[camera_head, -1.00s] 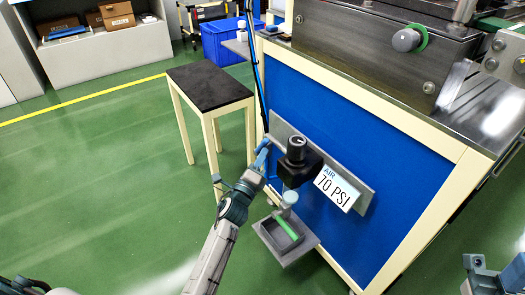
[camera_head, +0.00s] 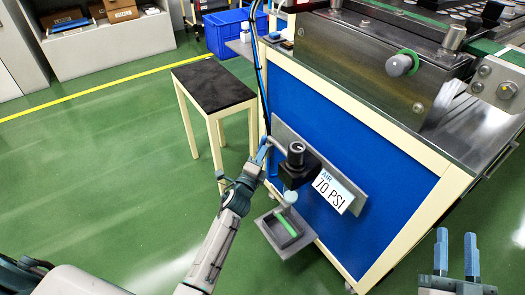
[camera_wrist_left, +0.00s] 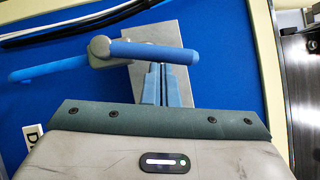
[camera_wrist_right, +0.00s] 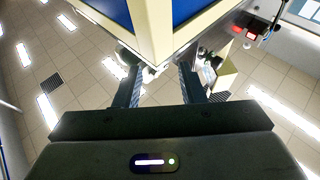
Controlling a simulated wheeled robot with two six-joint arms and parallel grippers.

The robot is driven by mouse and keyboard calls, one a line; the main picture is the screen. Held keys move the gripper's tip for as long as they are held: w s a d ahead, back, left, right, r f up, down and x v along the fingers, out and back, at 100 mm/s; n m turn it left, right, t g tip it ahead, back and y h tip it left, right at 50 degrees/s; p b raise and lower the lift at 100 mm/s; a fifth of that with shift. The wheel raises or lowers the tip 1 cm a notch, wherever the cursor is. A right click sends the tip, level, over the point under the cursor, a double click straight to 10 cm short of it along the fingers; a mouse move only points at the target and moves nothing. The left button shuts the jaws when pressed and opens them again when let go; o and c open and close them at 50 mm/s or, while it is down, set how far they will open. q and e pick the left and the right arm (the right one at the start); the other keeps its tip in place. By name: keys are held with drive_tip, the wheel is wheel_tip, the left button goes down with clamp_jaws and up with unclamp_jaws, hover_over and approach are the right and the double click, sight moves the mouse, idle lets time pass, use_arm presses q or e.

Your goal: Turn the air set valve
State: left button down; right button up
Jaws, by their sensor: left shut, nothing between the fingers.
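The air set valve has a blue lever handle (camera_wrist_left: 150,50) on a grey body, mounted on a grey plate (camera_wrist_left: 172,33) on the blue panel. In the head view the plate (camera_head: 352,207) also carries a black regulator knob (camera_head: 296,154) and a sign reading AIR 70 PSI (camera_head: 333,190). My left gripper (camera_head: 264,152) is at the plate's left end, by the valve. In the left wrist view its fingers (camera_wrist_left: 166,75) are together, just below the handle; whether they touch it I cannot tell. My right gripper (camera_head: 455,240) is open and empty at the lower right.
A small tray with a green item (camera_head: 287,224) sticks out below the regulator. A black-topped stool (camera_head: 213,84) stands left of the machine cabinet. A blue bin (camera_head: 226,35) is behind. The green floor on the left is clear.

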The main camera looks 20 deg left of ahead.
use_arm(q)
drive_tip(key=a+r+n+g+p, duration=0.1)
drive_tip(key=p, duration=0.4)
drive_tip(key=shift+w+n+y, duration=0.3)
drive_tip(key=shift+w+n, duration=0.1)
drive_tip(key=shift+a, duration=0.15)
use_arm(e)
drive_tip(key=s+f+g, duration=0.4)
drive_tip(key=f+g, duration=0.3)
drive_tip(key=f, duration=0.1)
drive_tip(key=s+a+f+g, duration=0.1)
drive_tip(key=s+f+g, duration=0.4)
drive_tip(key=f+g, duration=0.2)
wheel_tip(320, 180, down, 3)
drive_tip(key=shift+s+r, duration=0.2)
drive_tip(key=shift+s, duration=0.05)
use_arm(q)
drive_tip(key=shift+w+a+r, duration=0.1)
drive_tip(key=shift+w+r, duration=0.05)
drive_tip(key=shift+w, duration=0.05)
